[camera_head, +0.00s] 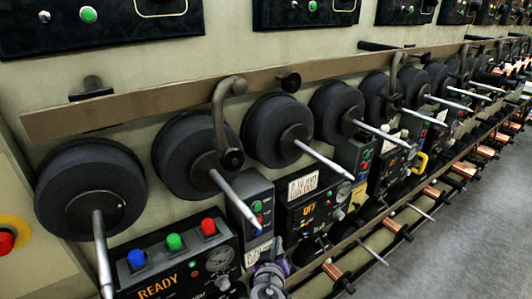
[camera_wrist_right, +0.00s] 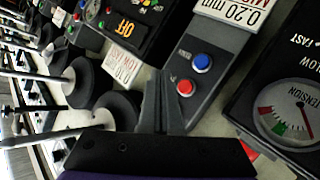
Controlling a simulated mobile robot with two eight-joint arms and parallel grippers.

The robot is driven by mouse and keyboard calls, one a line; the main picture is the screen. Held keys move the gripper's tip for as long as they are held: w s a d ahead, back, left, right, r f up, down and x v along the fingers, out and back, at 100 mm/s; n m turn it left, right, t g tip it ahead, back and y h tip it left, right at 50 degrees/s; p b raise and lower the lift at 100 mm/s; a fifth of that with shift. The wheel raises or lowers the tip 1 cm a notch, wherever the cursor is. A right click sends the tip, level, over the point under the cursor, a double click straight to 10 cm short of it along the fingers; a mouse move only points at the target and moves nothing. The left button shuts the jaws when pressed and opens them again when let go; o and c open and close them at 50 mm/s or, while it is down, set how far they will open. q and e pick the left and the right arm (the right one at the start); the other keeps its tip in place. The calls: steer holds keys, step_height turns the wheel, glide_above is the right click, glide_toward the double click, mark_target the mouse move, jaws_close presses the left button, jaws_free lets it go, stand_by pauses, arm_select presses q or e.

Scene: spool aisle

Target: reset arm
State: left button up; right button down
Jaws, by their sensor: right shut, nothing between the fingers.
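My right gripper (camera_head: 268,281) shows at the bottom middle of the head view, in front of the lower control boxes, small and partly cut off by the frame edge. In the right wrist view its dark fingers (camera_wrist_right: 160,78) are together, with nothing between them. Behind them is a grey box with a blue button (camera_wrist_right: 201,62) and a red button (camera_wrist_right: 185,87). My left gripper is not in view.
Black spools (camera_head: 283,131) with metal spindles project from the wall in a long row. A box marked READY (camera_head: 170,262) stands lower left. A tension gauge (camera_wrist_right: 298,108) is at the right of the wrist view. Open grey floor (camera_head: 470,220) lies to the right.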

steer(key=s+d+f+m+g+h, duration=0.25)
steer(key=s+d+g, duration=0.25)
steer(key=s+d, duration=0.8)
steer(key=s+d+f+g+y, duration=0.1)
steer(key=s+g+y, duration=0.1)
steer(key=s, duration=0.4)
steer(key=s+d+f+m+g+y, duration=0.1)
steer(key=s+d+f+g+y, duration=0.1)
steer(key=s, duration=0.4)
steer(key=shift+s+d+f, duration=0.2)
steer(key=shift+s+d, duration=0.05)
steer(key=shift+m, duration=0.25)
